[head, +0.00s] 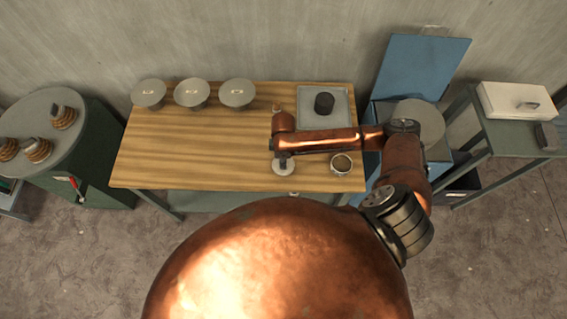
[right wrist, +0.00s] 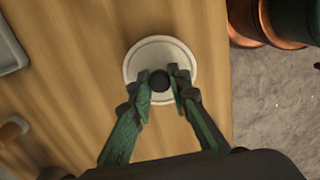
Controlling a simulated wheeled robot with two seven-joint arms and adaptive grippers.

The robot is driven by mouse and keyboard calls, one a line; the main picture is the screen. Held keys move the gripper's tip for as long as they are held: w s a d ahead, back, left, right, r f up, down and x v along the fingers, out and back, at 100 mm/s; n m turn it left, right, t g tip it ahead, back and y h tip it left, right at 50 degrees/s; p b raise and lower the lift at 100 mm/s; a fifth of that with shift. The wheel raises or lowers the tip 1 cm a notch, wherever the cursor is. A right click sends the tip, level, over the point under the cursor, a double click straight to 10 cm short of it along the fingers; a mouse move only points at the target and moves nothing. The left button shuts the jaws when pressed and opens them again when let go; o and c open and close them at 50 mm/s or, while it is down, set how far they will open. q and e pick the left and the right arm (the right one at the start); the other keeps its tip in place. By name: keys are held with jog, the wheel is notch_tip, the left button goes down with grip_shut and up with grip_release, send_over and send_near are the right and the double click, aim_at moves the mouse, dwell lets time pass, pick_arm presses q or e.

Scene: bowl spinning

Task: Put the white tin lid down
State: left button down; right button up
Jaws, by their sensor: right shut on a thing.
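The white tin lid (head: 284,169) is a round pale disc near the front edge of the wooden table (head: 190,150). In the right wrist view the lid (right wrist: 134,67) has a dark round knob (right wrist: 160,81) at its middle. My right gripper (head: 283,158) is over the lid, and its green fingers (right wrist: 161,82) are shut on the knob from both sides. The lid looks level, at or just above the tabletop; I cannot tell whether it touches. A small open round tin (head: 341,163) with brown contents stands to its right. My left gripper is not in view.
Several grey bowls or discs (head: 192,94) stand along the table's back left. A grey tray (head: 340,105) with a dark cylinder (head: 324,102) is at the back right. The left and middle tabletop is clear. A blue open-lidded box (head: 425,65) stands right of the table.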

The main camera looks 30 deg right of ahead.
jog(key=shift+f, duration=0.7)
jog(key=shift+s+d+f, duration=0.1)
jog(key=shift+s, duration=0.1)
jog(key=shift+w+f, duration=0.1)
jog(key=shift+f, duration=0.1)
jog(key=o, duration=0.9)
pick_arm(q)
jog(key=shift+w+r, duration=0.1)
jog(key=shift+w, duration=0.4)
pick_arm(e)
jog(key=shift+o, duration=0.2)
jog(key=shift+r, duration=0.55)
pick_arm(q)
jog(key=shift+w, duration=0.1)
pick_arm(e)
notch_tip(320, 180, up, 11)
jog(key=shift+r, duration=0.15)
